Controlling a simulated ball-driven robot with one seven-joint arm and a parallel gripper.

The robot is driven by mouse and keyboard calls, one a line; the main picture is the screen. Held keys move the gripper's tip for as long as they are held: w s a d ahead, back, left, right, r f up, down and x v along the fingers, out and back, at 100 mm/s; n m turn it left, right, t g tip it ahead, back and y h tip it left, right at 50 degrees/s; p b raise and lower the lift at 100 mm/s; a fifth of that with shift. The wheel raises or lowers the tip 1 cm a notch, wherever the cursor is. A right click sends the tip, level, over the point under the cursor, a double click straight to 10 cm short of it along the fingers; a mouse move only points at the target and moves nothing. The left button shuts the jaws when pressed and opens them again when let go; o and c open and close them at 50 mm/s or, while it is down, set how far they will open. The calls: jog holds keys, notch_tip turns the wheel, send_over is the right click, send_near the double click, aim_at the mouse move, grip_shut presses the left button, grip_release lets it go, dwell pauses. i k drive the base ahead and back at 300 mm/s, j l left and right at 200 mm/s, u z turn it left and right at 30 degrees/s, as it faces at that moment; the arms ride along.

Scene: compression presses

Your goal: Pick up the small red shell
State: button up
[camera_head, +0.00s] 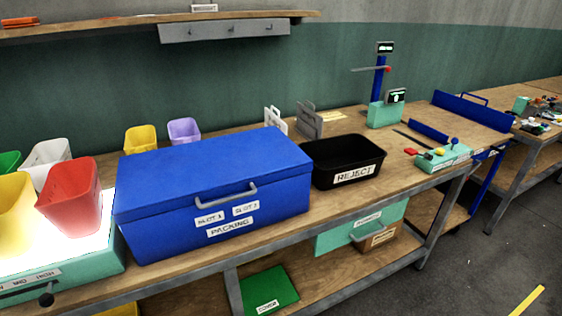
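A red open-topped shell (72,196), shaped like a tapered cup, stands upright on a bright lit panel at the left. It is the only red shell I see; I cannot tell whether it is the small one. A yellow shell (14,208) stands close to its left, cut by the picture edge. A white shell (46,158) stands behind it, and a green shell (10,161) is at the far left edge. My gripper is not in view.
A blue PACKING box (210,190) with a closed lid stands just right of the red shell. Smaller-looking yellow (140,139) and purple (184,131) shells stand behind it. A black REJECT bin (345,160) is further right. A shelf (110,30) hangs above.

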aim_at(75, 206)
jog(key=u, duration=1.3)
